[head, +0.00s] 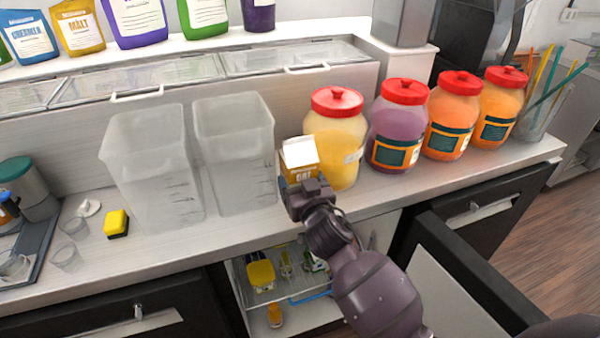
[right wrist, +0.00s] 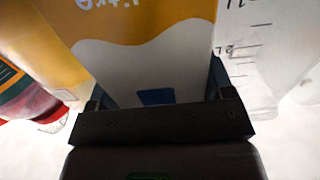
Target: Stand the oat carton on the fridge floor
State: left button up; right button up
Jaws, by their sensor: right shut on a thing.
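The oat carton (head: 299,158), white on top with an orange-brown lower part, is on the counter between a clear container and a yellow jar. My right gripper (head: 303,190) is shut on it from the front. In the right wrist view the carton (right wrist: 145,60) fills the space between the fingers, its orange and white face close to the camera. Whether its base touches the counter is hidden. The open fridge (head: 285,285) is under the counter, with a wire shelf holding several items; its floor is partly hidden by my right arm. My left gripper is not in view.
Two clear containers (head: 235,150) stand left of the carton. Several red-lidded jars (head: 405,125) stand to its right. The open fridge door (head: 465,285) juts out at the lower right. A yellow sponge (head: 116,223) lies on the left counter.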

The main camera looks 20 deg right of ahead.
dwell(0.4)
jog(key=o, duration=1.8)
jog(key=shift+f, duration=0.15)
jog(key=shift+c, duration=0.2)
jog(key=shift+s, duration=0.25)
jog(key=s, duration=1.1)
jog(key=shift+s+d+b, duration=0.2)
jog(key=shift+s+b, duration=0.1)
jog(key=shift+b, duration=0.15)
